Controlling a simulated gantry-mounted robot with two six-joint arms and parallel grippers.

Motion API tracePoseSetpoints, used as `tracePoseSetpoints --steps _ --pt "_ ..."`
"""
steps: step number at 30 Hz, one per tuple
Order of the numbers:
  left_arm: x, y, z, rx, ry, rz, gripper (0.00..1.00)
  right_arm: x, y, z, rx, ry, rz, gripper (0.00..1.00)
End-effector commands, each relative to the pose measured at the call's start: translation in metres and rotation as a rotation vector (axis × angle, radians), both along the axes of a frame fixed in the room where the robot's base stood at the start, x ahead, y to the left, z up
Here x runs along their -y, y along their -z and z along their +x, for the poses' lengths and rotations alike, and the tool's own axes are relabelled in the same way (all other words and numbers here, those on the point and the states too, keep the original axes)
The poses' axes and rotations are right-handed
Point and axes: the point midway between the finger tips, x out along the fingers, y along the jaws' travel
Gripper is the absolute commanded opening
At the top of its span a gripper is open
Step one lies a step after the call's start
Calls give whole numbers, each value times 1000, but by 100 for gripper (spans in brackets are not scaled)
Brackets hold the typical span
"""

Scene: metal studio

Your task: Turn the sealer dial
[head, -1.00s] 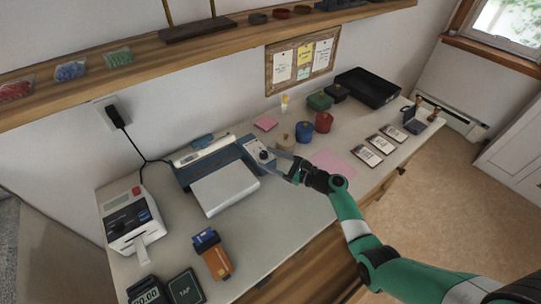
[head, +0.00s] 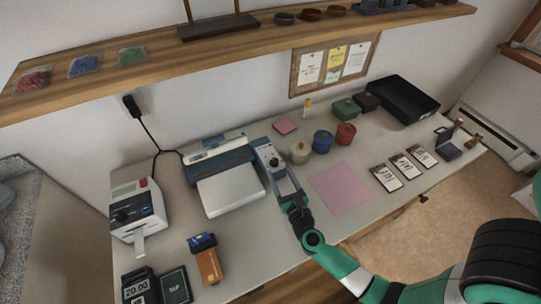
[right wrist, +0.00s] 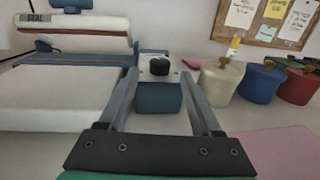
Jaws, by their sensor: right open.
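The sealer (head: 225,180) stands on the bench, a blue and white machine with a pale flat plate in front. Its black dial (head: 273,161) sits on the grey-blue control box at its right end. The dial also shows in the right wrist view (right wrist: 159,66). My right gripper (head: 283,177) is open, with its two long grey fingers pointing at the control box from the front. In the right wrist view the dial appears between the fingertips; I cannot tell whether they touch it. My left gripper is not in view.
Cream, blue and red pots (head: 322,142) stand just right of the control box. A pink mat (head: 340,189) lies to the right of my gripper.

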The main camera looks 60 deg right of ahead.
Motion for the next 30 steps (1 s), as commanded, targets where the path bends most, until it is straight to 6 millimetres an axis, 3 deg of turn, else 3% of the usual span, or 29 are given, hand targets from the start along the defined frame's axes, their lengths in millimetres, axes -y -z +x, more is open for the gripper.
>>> tracePoseSetpoints --steps 3,10,22,30 --pt "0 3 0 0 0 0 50 21 0 21 2 5 -2 66" --pt "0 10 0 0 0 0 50 51 1 53 1 1 -2 66" --pt "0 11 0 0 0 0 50 60 0 62 -1 -1 -1 66" --pt "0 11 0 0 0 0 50 59 0 62 -1 -1 -1 17"
